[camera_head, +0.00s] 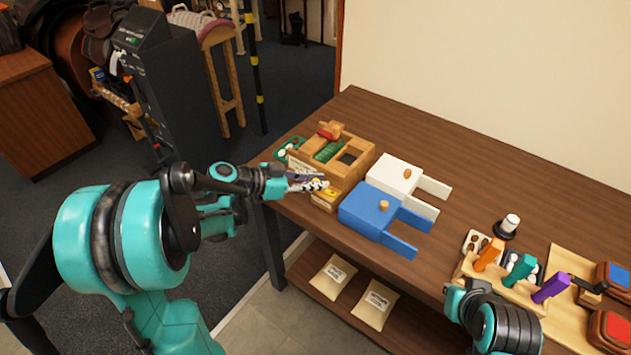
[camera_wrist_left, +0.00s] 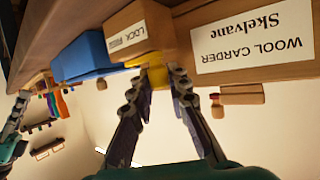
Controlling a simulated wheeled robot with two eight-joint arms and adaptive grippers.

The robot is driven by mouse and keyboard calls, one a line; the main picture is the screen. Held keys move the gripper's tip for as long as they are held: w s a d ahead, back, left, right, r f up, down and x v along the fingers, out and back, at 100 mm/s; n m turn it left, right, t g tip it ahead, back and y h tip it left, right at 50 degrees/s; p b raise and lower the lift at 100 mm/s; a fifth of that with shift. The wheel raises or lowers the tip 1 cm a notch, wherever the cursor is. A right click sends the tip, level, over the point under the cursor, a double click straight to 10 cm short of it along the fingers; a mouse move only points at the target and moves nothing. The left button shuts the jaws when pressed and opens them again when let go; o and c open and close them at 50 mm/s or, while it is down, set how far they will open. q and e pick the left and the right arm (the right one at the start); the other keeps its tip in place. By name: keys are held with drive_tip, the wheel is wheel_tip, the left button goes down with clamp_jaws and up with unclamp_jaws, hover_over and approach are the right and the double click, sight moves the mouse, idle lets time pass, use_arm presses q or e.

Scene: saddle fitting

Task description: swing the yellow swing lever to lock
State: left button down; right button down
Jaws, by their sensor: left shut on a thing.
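The yellow swing lever (camera_head: 331,193) is at the front corner of the wooden wool carder (camera_head: 352,172), beside a small block labelled LOCK (camera_wrist_left: 140,32). My left gripper (camera_head: 320,186) reaches in from the left at the table's edge. In the left wrist view, its two fingertips (camera_wrist_left: 159,77) close on either side of the yellow lever (camera_wrist_left: 158,72), and it is shut on it. The fingers cover part of the lever. My right arm shows at the lower right of the head view, but its fingers cannot be made out.
A blue block (camera_head: 367,211) and a white block (camera_head: 397,173) with prongs stand just right of the carder. Orange, teal and purple handles (camera_head: 520,271) stand in a rack farther right. Bare tabletop (camera_head: 480,190) lies between. Two bags (camera_head: 334,279) lie on the shelf below.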

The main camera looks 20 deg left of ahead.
use_arm(q)
drive_tip(key=c, duration=1.5)
unclamp_jaws()
drive_tip(key=shift+o, duration=0.2)
drive_tip(key=v, duration=0.8)
